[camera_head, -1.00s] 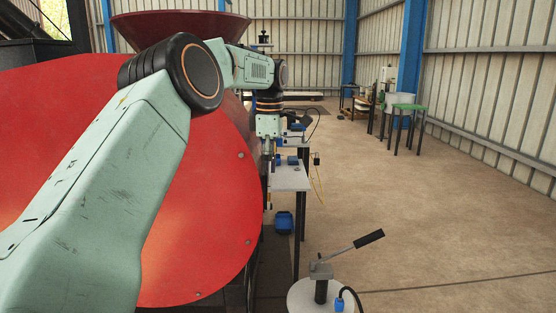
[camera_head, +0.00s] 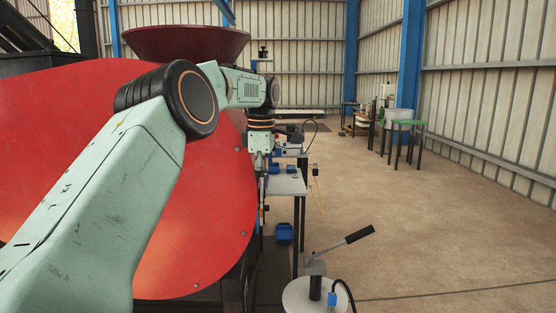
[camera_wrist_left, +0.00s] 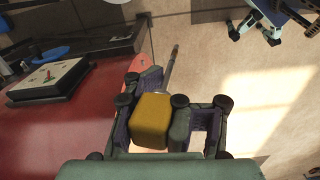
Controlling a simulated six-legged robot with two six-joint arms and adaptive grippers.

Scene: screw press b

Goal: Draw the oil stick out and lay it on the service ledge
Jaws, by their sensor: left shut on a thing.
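My left gripper (camera_head: 261,166) hangs pointing down beside the right edge of the red guard and to the left of a grey ledge-like top (camera_head: 287,185). In the left wrist view my left gripper (camera_wrist_left: 158,112) is shut on a yellow block, which looks like the handle of the oil stick (camera_wrist_left: 150,122). A thin rod, apparently the stick (camera_wrist_left: 173,64), runs out beyond the fingers; its far end shows against the floor. In the head view the held stick is too small to make out clearly. My right gripper is in neither view.
The large red guard (camera_head: 195,225) stands close on the left. Blue bins sit on and below the grey top, the lower one in the open (camera_head: 284,233). A round stand with a black-handled lever (camera_head: 313,296) is in front.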

